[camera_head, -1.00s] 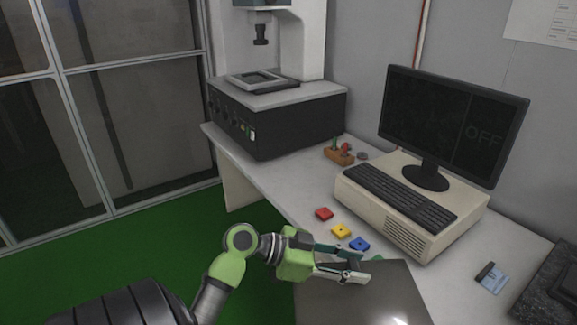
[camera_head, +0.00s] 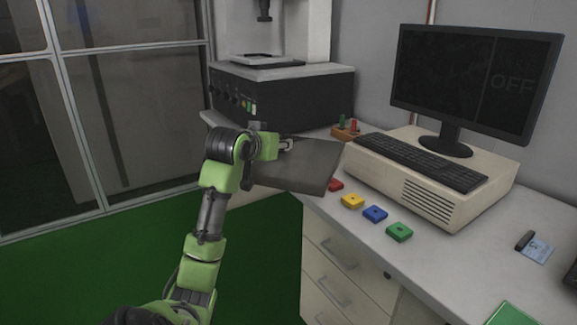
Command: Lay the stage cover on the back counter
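The stage cover (camera_head: 298,172) is a flat, dark grey plate in the middle of the head view. My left gripper (camera_head: 285,146) is at the plate's far left edge and appears shut on it; the fingertips are partly hidden. The plate is tilted and overlaps the front edge of the white counter (camera_head: 385,258) in the picture. I cannot tell whether it touches the counter. My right gripper is not in view.
A black-based microscope-like machine (camera_head: 285,98) stands at the back. A card (camera_head: 539,250) lies right.

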